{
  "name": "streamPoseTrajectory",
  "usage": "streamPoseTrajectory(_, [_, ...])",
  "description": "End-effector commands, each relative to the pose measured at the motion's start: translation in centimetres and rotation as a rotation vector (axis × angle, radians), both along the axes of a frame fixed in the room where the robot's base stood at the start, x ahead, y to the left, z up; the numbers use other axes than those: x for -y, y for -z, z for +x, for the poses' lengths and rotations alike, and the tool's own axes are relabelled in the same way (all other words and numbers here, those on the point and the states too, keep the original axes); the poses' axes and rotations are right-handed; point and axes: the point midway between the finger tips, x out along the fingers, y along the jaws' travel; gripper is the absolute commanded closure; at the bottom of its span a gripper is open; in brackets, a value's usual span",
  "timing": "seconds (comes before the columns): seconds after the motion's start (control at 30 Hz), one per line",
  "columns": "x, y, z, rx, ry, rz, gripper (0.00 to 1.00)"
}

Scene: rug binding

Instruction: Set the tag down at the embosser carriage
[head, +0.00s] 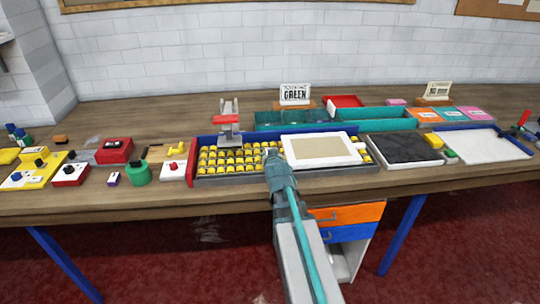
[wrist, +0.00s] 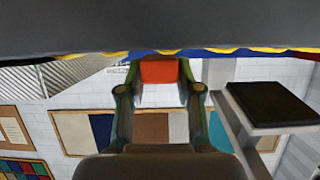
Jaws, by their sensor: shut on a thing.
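The tag cannot be made out in the head view. A grey upright with a red crosspiece (head: 228,119), possibly the embosser carriage, stands behind the keys, left of my gripper. A dark plate (wrist: 268,103) on a grey arm shows right in the wrist view.
A dark pad (head: 402,148) and a blue-edged white tray (head: 490,145) lie right. Red, yellow and green devices (head: 72,174) crowd the left. Bare tabletop shows along the back.

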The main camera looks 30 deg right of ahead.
Motion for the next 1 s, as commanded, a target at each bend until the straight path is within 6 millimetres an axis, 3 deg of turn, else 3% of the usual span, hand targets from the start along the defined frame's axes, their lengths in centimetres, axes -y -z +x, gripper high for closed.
streamPoseTrajectory(0.47, [0.0,0.83,0.0,0.001,0.0,0.0,0.89])
streamPoseTrajectory(0.5, [0.0,0.65,0.0,0.001,0.0,0.0,0.59])
streamPoseTrajectory(0.6, [0.0,0.63,0.01,0.001,0.0,0.0,0.42])
streamPoseTrajectory(1.0, [0.0,0.29,0.0,0.001,0.0,0.0,0.41])
